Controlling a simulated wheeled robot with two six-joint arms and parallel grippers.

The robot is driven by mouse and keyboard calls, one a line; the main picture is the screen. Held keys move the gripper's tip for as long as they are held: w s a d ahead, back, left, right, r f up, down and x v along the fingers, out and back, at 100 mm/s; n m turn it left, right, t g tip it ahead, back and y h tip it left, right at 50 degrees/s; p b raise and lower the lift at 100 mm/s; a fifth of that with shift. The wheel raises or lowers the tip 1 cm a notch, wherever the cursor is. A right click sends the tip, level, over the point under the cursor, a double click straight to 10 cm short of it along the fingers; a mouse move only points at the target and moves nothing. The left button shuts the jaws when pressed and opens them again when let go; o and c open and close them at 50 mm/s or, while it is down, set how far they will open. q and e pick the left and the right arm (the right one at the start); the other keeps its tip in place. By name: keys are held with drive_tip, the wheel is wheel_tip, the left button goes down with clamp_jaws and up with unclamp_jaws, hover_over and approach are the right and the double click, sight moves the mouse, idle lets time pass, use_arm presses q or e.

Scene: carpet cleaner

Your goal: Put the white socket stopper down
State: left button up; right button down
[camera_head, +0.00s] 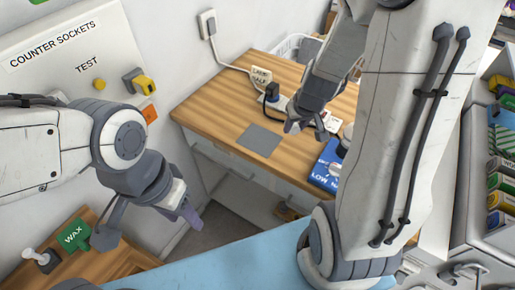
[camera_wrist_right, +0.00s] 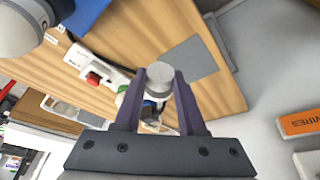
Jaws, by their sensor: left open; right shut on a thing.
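In the right wrist view, a pale round piece that looks like the white socket stopper (camera_wrist_right: 159,72) sits between the tips of my right gripper (camera_wrist_right: 159,84). The fingers are shut on it. In the head view my right gripper (camera_head: 305,128) is over the wooden counter, right of the grey square pad (camera_head: 260,140); the stopper is too small to make out there. The pad also shows in the wrist view (camera_wrist_right: 190,58), beyond and right of the fingertips. My left gripper (camera_head: 147,226) is open and empty at lower left, away from the counter.
A white power strip with a red switch (camera_wrist_right: 93,78) lies on the counter (camera_head: 205,108). The counter's left part is clear. A green WAX box (camera_head: 75,236) stands lower left.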

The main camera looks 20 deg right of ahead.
drive_tip(key=shift+s+d+f, duration=0.15)
drive_tip(key=shift+d+f, duration=0.1)
drive_tip(key=w+a+f, duration=0.2)
drive_tip(key=w+a+f+p, duration=0.1)
drive_tip(key=w+a+f, duration=0.1)
drive_tip(key=w, duration=0.1)
drive_tip(key=w+a+f+p, duration=0.1)
drive_tip(key=w+a+f, duration=0.1)
drive_tip(key=w+a, duration=0.1)
drive_tip(key=shift+w+f, duration=0.25)
drive_tip(key=shift+w+a+f, duration=0.1)
drive_tip(key=shift+a+f, duration=0.05)
use_arm(q)
wheel_tip(320, 180, down, 3)
drive_tip(key=b, duration=0.4)
use_arm(e)
wheel_tip(320, 180, down, 4)
drive_tip(key=shift+r, duration=0.1)
drive_tip(key=shift+f, duration=0.2)
drive_tip(key=shift+c, duration=2.4)
unclamp_jaws()
use_arm(q)
drive_tip(key=shift+f, duration=0.15)
